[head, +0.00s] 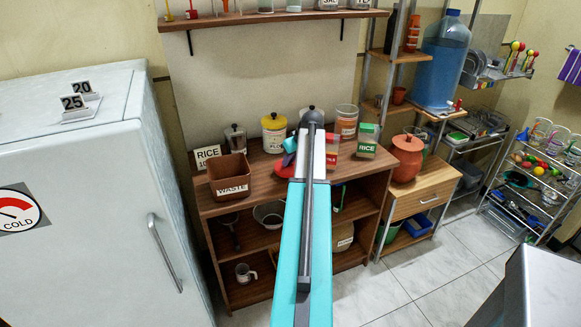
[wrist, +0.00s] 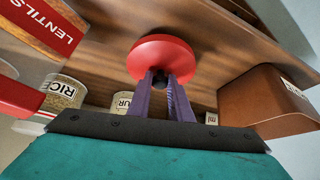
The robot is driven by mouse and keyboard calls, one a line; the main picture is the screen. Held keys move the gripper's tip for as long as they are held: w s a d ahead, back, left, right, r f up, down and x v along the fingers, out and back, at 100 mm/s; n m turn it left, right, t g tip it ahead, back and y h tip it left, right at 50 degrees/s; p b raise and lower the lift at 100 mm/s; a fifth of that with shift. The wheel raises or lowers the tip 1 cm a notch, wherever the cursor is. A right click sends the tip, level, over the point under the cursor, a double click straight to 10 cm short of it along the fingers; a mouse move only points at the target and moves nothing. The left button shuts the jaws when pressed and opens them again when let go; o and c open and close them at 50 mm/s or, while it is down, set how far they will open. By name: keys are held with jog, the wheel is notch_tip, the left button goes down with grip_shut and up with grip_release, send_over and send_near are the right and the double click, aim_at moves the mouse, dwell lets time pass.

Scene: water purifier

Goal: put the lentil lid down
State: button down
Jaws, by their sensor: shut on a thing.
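The lentil lid is a red disc (wrist: 163,56) with a small dark knob. My gripper (wrist: 160,80) has its purple fingers closed on the knob. Brown wood of the counter shows behind the lid; I cannot tell whether the lid touches it. In the head view a bit of the red lid (head: 286,171) shows left of my arm, which hides most of my gripper. The lentils container (wrist: 45,35) is large at the left of the wrist view. In the head view it is a red and clear box (head: 332,150) just right of my arm.
A brown waste bin (head: 230,179) stands on the counter left of my arm, also in the wrist view (wrist: 272,98). A yellow-topped flour jar (head: 274,133) stands behind. A shelf (head: 270,16) hangs above.

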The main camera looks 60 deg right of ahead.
aim_at(290, 167)
jog(key=shift+f, duration=0.1)
jog(key=shift+f+p, duration=0.6)
jog(key=shift+f, duration=1.05)
jog(key=shift+f, duration=0.1)
jog(key=c, duration=1.6)
grip_release()
jog(key=shift+b+v, duration=1.1)
jog(key=shift+v, duration=5)
